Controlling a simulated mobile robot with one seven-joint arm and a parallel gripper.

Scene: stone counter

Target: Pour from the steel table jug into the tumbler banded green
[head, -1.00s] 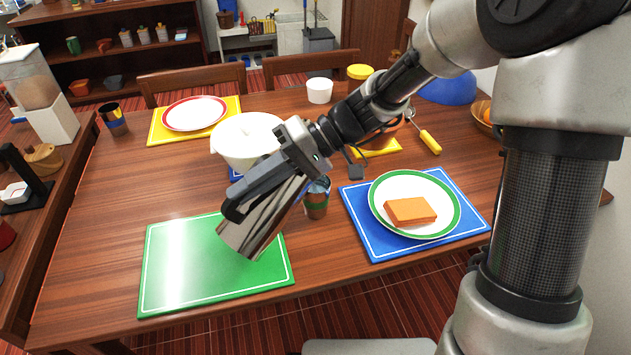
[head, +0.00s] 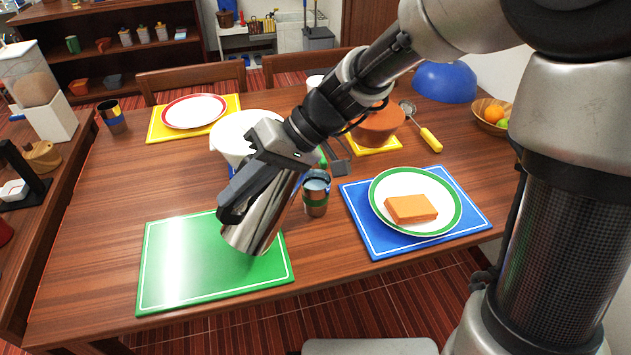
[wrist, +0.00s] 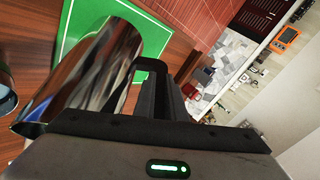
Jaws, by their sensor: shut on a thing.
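The steel table jug (head: 262,222) is a shiny metal vessel, tilted with its base to the lower left and its upper end leaning right. My gripper (head: 247,188) is shut on it and holds it over the right part of the green mat. The tumbler banded green (head: 315,196) stands upright on the bare wood just right of the jug, apart from it. Its open top faces up; its contents are unclear. In the wrist view the jug (wrist: 95,75) fills the left, with part of the tumbler (wrist: 5,98) at the left edge. The jug's mouth is largely hidden in the head view.
A blue mat (head: 358,222) with a green-rimmed plate (head: 440,226) lies right of the tumbler. A white bowl (head: 228,135) stands behind the jug. The green mat (head: 185,265) lies in front. Another tumbler (head: 112,117) with blue and yellow bands stands far left.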

